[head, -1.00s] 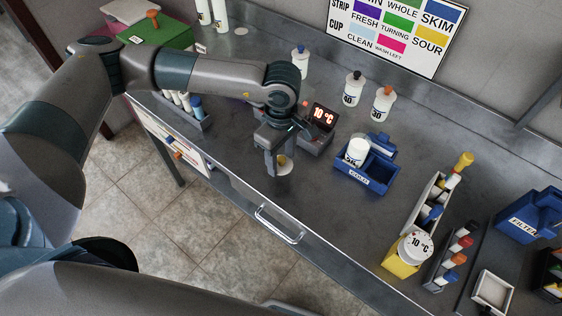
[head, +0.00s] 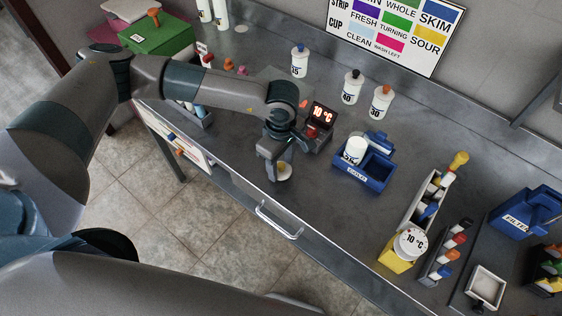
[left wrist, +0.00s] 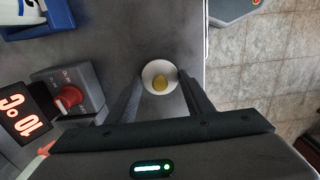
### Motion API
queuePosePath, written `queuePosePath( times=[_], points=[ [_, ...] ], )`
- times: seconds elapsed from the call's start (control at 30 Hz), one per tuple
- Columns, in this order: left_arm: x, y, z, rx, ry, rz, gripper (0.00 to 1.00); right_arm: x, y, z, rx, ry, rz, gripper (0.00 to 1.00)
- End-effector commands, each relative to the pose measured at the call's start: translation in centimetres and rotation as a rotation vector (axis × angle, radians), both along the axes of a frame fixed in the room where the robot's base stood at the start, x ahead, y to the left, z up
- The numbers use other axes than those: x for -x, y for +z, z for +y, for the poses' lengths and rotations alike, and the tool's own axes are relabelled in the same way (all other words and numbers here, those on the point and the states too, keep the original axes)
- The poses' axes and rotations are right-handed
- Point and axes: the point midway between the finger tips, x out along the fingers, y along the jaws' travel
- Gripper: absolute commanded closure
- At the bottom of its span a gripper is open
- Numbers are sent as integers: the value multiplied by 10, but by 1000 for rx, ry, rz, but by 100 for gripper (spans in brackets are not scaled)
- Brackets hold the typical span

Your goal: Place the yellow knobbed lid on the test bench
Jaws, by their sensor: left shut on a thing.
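The yellow knobbed lid shows in the left wrist view as a pale round disc with a yellow knob (left wrist: 160,79), between my fingertips. In the head view the lid (head: 284,174) is a small pale disc under my left gripper (head: 279,166), close to the front edge of the grey metal test bench (head: 330,215). My left gripper points down and is shut on the lid. The fingers hide part of it in the head view. I cannot tell whether the lid touches the bench top. My right gripper is not in view.
A box with a red knob and 10 °C display (head: 322,116) stands just behind the gripper. A blue caddy (head: 366,180) holding a white bottle is to its right. A yellow container (head: 394,259) and tube racks stand farther right. The bench between caddy and front edge is clear.

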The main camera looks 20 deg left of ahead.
Motion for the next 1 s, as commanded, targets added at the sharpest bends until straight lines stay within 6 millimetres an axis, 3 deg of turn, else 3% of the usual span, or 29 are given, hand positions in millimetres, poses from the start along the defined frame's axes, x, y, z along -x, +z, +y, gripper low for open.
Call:
queuePosePath(
  times=[0.17,0.2,0.27,0.77,0.8,1.0],
  points=[
    [0,-4,0,0,0,0,74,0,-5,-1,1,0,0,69],
    [0,-3,0,0,0,0,48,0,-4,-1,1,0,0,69],
    [0,-2,0,0,0,0,34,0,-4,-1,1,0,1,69],
    [0,3,0,0,0,0,34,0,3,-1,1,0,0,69],
    [-1,3,0,2,0,-2,34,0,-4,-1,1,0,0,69],
    [-1,28,-1,3,-2,-4,34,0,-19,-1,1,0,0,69]
  ],
)
